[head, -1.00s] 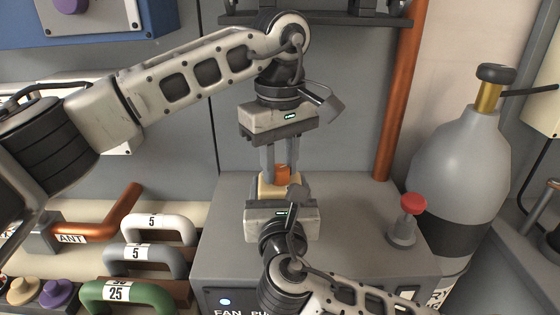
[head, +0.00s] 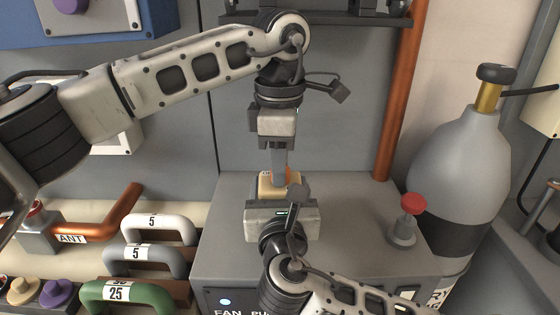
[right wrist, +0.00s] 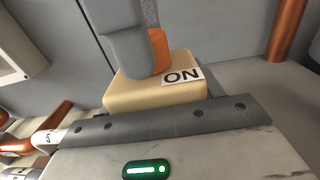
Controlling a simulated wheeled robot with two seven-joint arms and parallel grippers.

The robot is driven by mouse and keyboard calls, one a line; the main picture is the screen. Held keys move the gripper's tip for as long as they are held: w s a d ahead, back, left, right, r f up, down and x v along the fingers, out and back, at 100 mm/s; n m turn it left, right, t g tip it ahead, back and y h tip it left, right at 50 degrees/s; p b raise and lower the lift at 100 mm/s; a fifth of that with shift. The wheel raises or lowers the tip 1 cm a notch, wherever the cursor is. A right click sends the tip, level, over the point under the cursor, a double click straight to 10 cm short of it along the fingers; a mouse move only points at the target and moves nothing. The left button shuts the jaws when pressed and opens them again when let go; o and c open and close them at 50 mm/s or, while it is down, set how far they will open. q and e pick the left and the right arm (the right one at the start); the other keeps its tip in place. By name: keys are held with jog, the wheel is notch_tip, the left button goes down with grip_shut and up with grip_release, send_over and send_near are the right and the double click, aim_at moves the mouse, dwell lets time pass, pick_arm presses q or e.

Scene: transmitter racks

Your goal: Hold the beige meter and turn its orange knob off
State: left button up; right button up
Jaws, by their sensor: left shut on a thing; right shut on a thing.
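The beige meter (head: 266,188) is on top of the grey cabinet, largely covered by my grippers. My right gripper (head: 281,205) is shut on the meter from the front. My left gripper (head: 281,180) comes down from above with its fingers shut on the orange knob (head: 290,175). The knob (right wrist: 159,48) is mostly hidden behind a grey finger in the right wrist view. I cannot make out where the knob points.
The grey cabinet (head: 355,215) has a red push button (head: 413,203) at its right. A grey gas cylinder (head: 460,155) stands to the right, and a copper pipe (head: 401,95) rises behind. Several labelled handles (head: 160,228) and coloured knobs (head: 57,292) are at the lower left.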

pick_arm(q)
jog(key=shift+r+n, duration=0.1)
jog(key=shift+n, duration=0.5)
pick_arm(e)
jog(key=shift+f, duration=0.1)
pick_arm(q)
jog(key=o, duration=1)
notch_tip(320, 180, up, 8)
jog(key=shift+f, duration=0.25)
pick_arm(e)
jog(key=o, duration=1.3)
